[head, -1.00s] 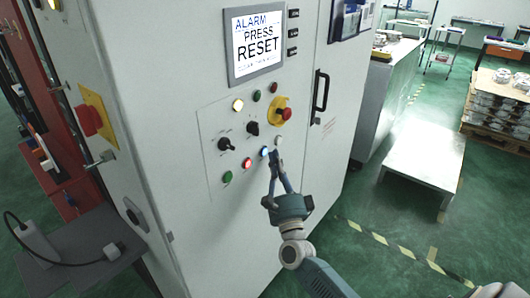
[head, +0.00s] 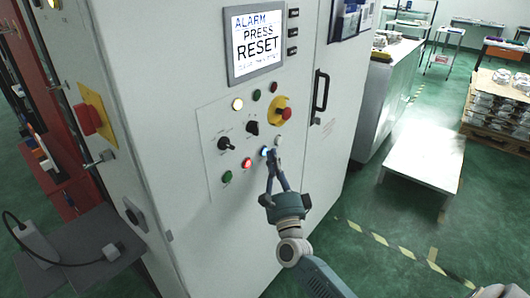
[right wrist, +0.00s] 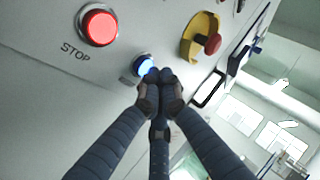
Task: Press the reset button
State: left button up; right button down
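The screen (head: 257,45) on the cabinet reads ALARM, PRESS RESET. A lit blue button (head: 265,152) sits low on the button panel, between a lit red button (head: 246,163) and a white one (head: 278,141). My right gripper (head: 271,154) has its fingertips close beside the blue button in the head view. In the right wrist view the fingers (right wrist: 161,76) are together and empty, with tips overlapping the lower right edge of the blue button (right wrist: 145,64). I cannot tell whether they touch it. The small label beside it is unreadable. My left gripper is not in view.
A red emergency stop on a yellow base (head: 283,112) is above the white button; it also shows in the right wrist view (right wrist: 204,40). The STOP button (right wrist: 98,27) is left of the blue one. A black door handle (head: 320,91) lies to the right.

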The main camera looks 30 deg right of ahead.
jog(key=shift+w+a, duration=0.15)
jog(key=shift+w, duration=0.2)
dwell(0.4)
dwell(0.3)
jog(key=shift+s+d, duration=0.3)
jog(key=shift+s, duration=0.45)
jog(key=shift+s+d+p, duration=0.1)
jog(key=shift+s+d, duration=0.2)
jog(key=shift+s, duration=0.45)
jog(key=shift+s+d+p, duration=0.15)
jog(key=shift+s+d, duration=0.2)
jog(key=shift+s, duration=0.45)
jog(key=shift+s+d+p, duration=0.1)
jog(key=shift+s+d, duration=0.2)
jog(key=shift+s, duration=0.45)
